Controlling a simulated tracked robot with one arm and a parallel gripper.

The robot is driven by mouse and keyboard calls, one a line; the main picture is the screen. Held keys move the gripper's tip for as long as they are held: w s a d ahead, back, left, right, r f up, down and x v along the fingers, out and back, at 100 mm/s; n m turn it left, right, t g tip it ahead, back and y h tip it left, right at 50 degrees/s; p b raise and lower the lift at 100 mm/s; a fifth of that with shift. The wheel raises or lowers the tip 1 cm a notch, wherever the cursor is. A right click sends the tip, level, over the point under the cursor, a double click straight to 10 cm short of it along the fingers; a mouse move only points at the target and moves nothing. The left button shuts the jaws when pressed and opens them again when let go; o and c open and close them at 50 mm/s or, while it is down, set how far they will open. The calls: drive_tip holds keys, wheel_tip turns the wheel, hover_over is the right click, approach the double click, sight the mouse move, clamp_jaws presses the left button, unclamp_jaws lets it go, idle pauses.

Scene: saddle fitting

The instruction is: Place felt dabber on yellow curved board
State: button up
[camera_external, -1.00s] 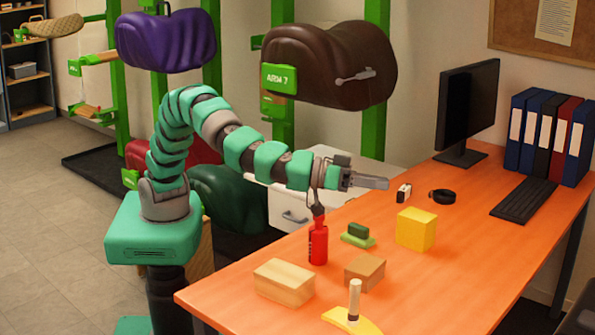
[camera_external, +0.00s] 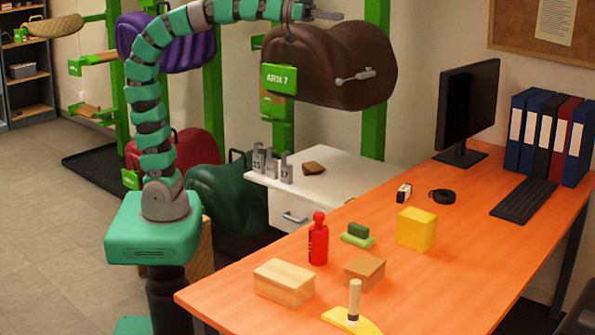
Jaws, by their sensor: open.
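My gripper (camera_external: 335,15) is open and empty. It is raised high at the top of the picture, in front of the upper edge of the brown saddle and far from the dabber and board.
The orange table (camera_external: 440,270) holds a red bottle (camera_external: 318,242), a wooden box (camera_external: 284,282), a brown block (camera_external: 365,271), a green brush (camera_external: 358,235) and a yellow cube (camera_external: 416,229). A monitor (camera_external: 468,108) and keyboard (camera_external: 524,200) stand behind. The brown saddle (camera_external: 335,75) hangs nearby.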

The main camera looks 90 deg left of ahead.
drive_tip(key=s+a+n+g+y, duration=0.1)
drive_tip(key=s+a+n+y, duration=0.1)
drive_tip(key=s+a+y, duration=0.2)
drive_tip(key=s+a, duration=0.3)
drive_tip(key=a, duration=0.5)
drive_tip(key=shift+s+f, duration=0.3)
drive_tip(key=shift+s, duration=0.1)
